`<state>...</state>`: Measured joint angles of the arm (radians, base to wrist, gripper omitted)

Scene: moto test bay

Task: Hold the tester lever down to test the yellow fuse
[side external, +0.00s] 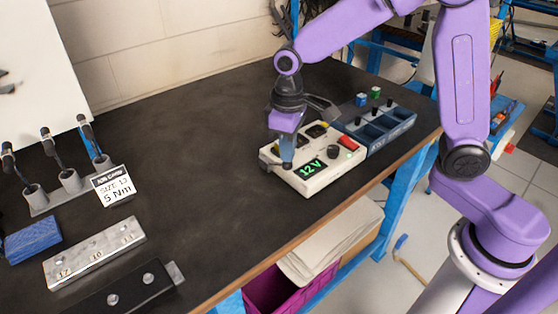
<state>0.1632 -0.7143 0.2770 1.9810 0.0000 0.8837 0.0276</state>
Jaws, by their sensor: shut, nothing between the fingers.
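The cream tester box (318,184) sits on the dark bench, with a lit green "12 V" display (311,170) on its front. A black round knob (334,152) and a red part (348,143) are on its top. Small yellow bits show in a dark area (317,130) toward the back of the box; I cannot tell which is the fuse. My gripper (287,163) is shut and empty, pointing down at the box's left front. A small dark part beside its tips may be the lever; whether they touch or press it is unclear.
A blue-grey divided tray (402,118) stands right behind the tester, with small blue and green pieces at its back. A torque card (114,186), a tool rack (70,183) and a metal socket block (95,254) are at left. The bench middle is clear.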

